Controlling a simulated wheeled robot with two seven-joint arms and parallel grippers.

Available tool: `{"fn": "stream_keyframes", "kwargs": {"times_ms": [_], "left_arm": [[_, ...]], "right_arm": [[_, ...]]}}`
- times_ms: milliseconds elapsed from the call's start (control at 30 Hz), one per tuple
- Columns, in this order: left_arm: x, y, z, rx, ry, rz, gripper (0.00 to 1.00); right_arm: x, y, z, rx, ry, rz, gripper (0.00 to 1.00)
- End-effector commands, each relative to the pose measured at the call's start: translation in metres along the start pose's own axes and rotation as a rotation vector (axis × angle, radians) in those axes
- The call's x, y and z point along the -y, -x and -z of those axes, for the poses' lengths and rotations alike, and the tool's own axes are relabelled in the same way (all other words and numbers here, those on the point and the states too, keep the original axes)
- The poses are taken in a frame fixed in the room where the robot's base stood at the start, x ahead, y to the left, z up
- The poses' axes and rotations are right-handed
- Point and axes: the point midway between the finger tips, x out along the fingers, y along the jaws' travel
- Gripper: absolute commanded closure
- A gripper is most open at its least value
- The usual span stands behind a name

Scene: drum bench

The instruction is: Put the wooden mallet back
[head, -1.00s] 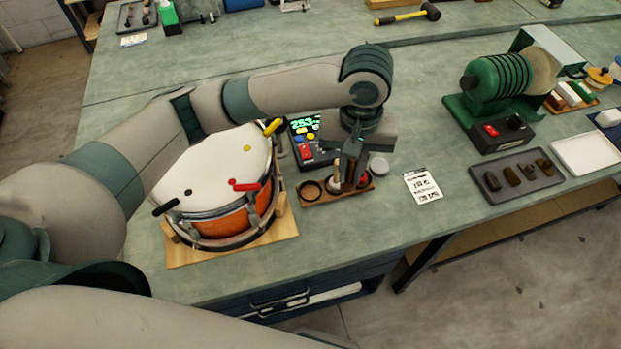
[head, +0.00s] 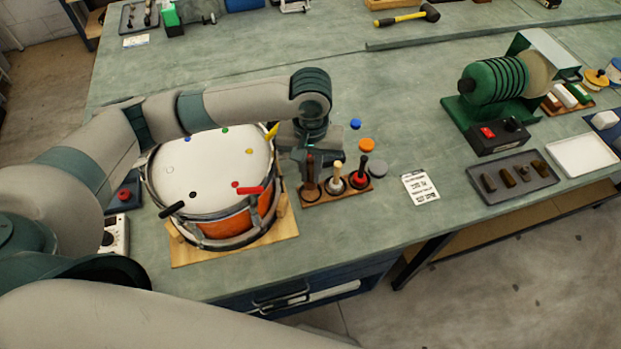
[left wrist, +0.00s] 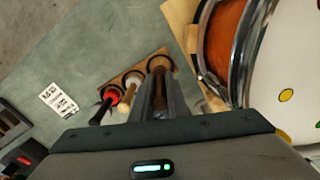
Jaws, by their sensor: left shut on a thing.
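The wooden mallet (head: 310,178) has a dark brown handle and stands upright at the left hole of a small wooden rack (head: 338,197). My left gripper (head: 311,158) is shut on its handle from above. The left wrist view shows the mallet (left wrist: 159,92) between the fingers, its lower end at the hole. I cannot tell whether it rests fully in the hole. Beside it in the rack stand a tool with a pale handle (head: 336,172) and one with a black handle and red head (head: 360,175). My right gripper is not in view.
A drum (head: 215,185) on a wooden base stands close left of the rack. Orange (head: 366,145), grey (head: 377,168) and blue (head: 355,124) discs lie behind and right. A printed card (head: 420,187) lies further right. A green machine (head: 495,85) stands beyond open bench.

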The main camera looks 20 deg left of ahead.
Motion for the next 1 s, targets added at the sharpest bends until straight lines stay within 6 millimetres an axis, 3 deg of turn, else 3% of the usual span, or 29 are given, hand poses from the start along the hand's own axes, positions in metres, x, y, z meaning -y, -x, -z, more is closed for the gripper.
{"fn": "stream_keyframes", "kwargs": {"times_ms": [367, 767, 800, 833, 867, 1000], "left_arm": [[0.001, -0.036, -0.001, 0.001, 0.0, 0.002, 1.0], [0.0, -0.04, -0.001, 0.001, 0.0, 0.001, 1.0], [0.0, -0.04, 0.0, 0.0, -0.001, 0.001, 0.79], [0.0, -0.04, 0.0, 0.0, -0.001, 0.001, 0.72], [0.0, -0.04, 0.0, 0.0, -0.001, 0.001, 0.68], [0.0, -0.04, 0.0, 0.0, -0.001, 0.001, 0.68]], "right_arm": [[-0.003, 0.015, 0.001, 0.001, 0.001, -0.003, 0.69], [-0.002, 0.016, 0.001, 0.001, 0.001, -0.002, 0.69], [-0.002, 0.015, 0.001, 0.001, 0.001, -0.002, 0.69], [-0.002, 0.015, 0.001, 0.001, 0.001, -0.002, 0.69], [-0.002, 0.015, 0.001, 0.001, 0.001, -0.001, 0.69], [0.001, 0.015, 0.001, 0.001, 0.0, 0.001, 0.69]]}}
